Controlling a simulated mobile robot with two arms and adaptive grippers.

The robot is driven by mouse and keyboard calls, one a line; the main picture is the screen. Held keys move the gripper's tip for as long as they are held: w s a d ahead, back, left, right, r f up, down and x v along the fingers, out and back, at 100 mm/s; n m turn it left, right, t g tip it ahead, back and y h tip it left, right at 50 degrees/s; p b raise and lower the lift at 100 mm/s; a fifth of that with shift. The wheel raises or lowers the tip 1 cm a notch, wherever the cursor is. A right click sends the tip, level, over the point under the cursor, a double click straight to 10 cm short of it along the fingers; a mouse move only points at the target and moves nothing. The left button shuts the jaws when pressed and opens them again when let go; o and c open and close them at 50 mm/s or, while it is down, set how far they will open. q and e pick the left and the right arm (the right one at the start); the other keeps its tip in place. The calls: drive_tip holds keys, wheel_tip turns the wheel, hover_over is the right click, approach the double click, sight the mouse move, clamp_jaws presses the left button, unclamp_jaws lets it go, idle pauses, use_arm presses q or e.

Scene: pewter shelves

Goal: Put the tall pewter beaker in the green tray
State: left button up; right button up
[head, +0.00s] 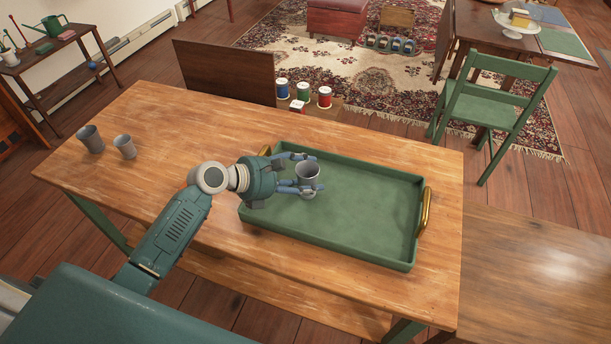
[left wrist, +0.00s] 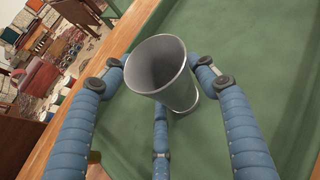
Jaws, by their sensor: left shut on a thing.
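The pewter beaker (head: 308,180) is upright between the fingers of my left gripper (head: 314,172), which is shut on it. It is over the left part of the green tray (head: 365,224); I cannot tell whether its base touches the tray floor. In the left wrist view the beaker (left wrist: 165,72) shows its open, empty mouth between the blue fingers (left wrist: 158,85), with the green tray (left wrist: 255,50) below and behind. The tray lies on the wooden table, and its floor is otherwise bare. My right gripper is not in view.
Two other pewter cups, a larger one (head: 91,139) and a smaller one (head: 125,147), stand at the table's left end. The tray has raised walls and a brass handle (head: 423,211) at its right end. The wooden table (head: 170,110) is clear between cups and tray.

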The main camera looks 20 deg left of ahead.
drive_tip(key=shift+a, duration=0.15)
use_arm(q)
drive_tip(key=o, duration=1)
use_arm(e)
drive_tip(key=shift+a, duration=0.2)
use_arm(q)
drive_tip(key=shift+r, duration=0.1)
drive_tip(key=v, duration=1.2)
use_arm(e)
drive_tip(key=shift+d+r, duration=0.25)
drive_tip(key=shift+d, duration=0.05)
use_arm(q)
drive_tip(key=shift+s, duration=0.15)
